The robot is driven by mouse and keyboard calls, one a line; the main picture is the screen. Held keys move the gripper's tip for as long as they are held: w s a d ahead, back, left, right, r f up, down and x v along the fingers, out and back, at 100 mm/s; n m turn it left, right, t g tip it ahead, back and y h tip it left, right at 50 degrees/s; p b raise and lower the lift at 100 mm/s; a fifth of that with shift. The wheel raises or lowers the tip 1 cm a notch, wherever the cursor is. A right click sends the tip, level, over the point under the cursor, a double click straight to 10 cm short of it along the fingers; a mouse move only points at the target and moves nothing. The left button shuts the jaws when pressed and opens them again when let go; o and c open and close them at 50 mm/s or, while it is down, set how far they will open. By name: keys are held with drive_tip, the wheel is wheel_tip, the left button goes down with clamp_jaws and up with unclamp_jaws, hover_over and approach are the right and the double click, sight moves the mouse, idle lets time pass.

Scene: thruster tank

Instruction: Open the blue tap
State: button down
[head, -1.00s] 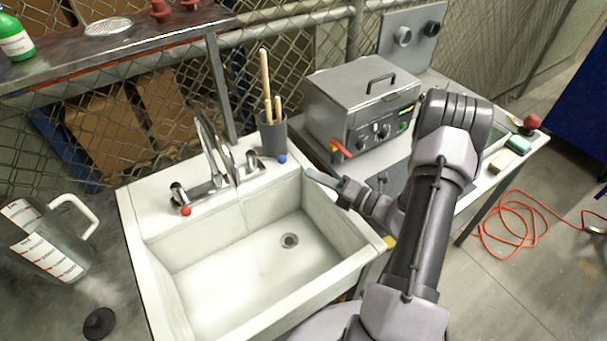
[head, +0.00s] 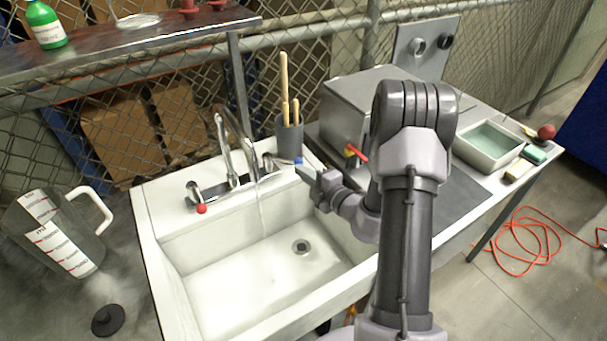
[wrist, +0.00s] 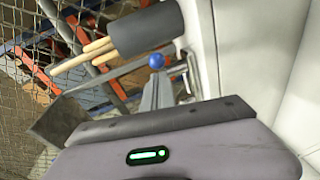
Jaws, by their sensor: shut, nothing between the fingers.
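The blue tap is a chrome lever ending in a blue ball (head: 298,161), at the right of the faucet on the sink's back ledge. In the wrist view the blue ball (wrist: 156,61) shows just beyond my fingertips. My gripper (head: 305,172) is shut and empty, its tip right at the ball from the right; I cannot tell whether they touch. In the wrist view the fingers (wrist: 155,92) point at the ball. The red-ended tap (head: 201,209) is at the left. A thin pale streak like water (head: 261,207) hangs below the spout (head: 247,150).
A grey holder (head: 289,137) with wooden sticks stands close behind the blue ball. The white sink basin (head: 215,290) is open in front. A grey metal box (head: 345,110) stands on the right bench. A measuring jug (head: 55,235) is at the left.

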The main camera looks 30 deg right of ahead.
drive_tip(key=shift+w+d, duration=0.15)
drive_tip(key=shift+w, duration=0.15)
drive_tip(key=w+d+y+p, duration=0.1)
drive_tip(key=w+d+n+y+p, duration=0.1)
drive_tip(key=d+p, duration=0.1)
drive_tip(key=shift+n+g, duration=0.3)
